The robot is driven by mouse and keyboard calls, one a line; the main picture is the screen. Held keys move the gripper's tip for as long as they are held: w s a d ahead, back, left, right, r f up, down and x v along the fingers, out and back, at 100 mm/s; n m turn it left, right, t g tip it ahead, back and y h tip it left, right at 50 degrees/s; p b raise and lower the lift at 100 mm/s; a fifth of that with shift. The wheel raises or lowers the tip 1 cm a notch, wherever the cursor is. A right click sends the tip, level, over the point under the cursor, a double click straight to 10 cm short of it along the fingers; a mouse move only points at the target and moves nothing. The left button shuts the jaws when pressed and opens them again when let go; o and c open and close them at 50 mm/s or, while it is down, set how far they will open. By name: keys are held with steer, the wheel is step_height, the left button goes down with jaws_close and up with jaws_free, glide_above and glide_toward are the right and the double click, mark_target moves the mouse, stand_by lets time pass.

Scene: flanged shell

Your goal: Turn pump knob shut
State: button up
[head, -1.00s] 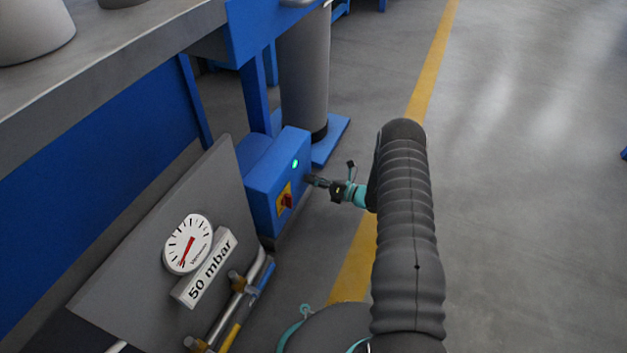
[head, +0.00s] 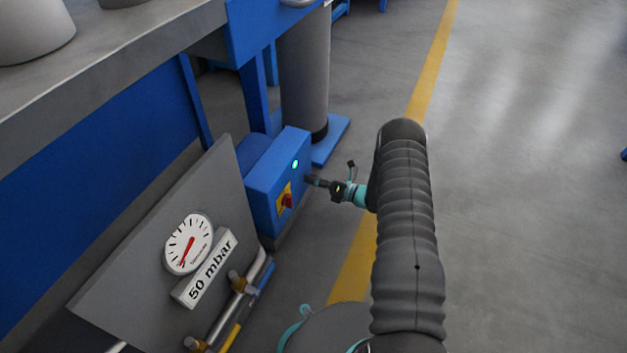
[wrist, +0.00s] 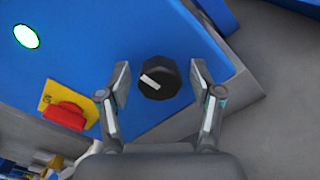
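The pump knob (wrist: 158,78) is black and round with a white pointer bar, on the face of the blue pump box (wrist: 165,25). In the wrist view it sits between the two open fingers of my gripper (wrist: 160,85), with a gap on each side. The pointer lies tilted, from upper left to lower right. In the head view my gripper (head: 312,181) is close to the right face of the blue box (head: 275,178), and the knob is hidden or too small to tell there.
A red switch on a yellow plate (head: 285,200) and a lit green lamp (head: 295,164) are on the box. A dial gauge (head: 188,243) sits above a "50 mbar" label (head: 206,268). Pipes with brass fittings (head: 237,280) run below. Open floor lies right.

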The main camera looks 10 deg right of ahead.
steer(key=shift+d, duration=0.1)
steer(key=v, duration=1.2)
stand_by(0.4)
